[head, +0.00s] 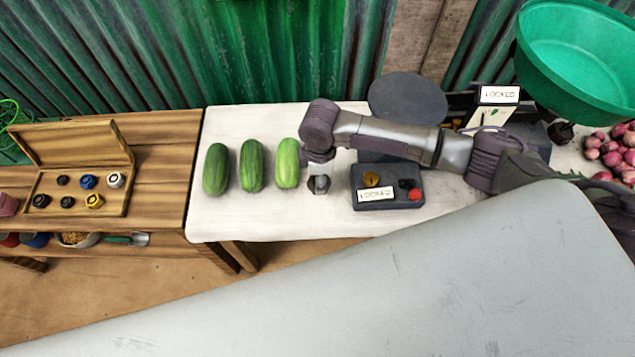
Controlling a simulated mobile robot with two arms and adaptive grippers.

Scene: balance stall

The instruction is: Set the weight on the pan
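My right arm reaches in from the right across the white table, and its wrist points down at the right gripper (318,168). The fingers are mostly hidden by the wrist, so I cannot tell whether they are open or shut. A small dark grey, faceted piece (319,186) shows just below it, possibly the weight; I cannot tell if it is held. A round dark pan (408,97) is behind my forearm. A large green pan (580,62) is at the upper right, beside the dark balance body (530,132). My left gripper is not in view.
Several cucumbers (252,165) stand in a row left of the wrist. A dark box (388,196) with a brass knob and label is to its right. An open wooden case (80,192) holds several small coloured pieces. Red onions (612,150) lie at the far right.

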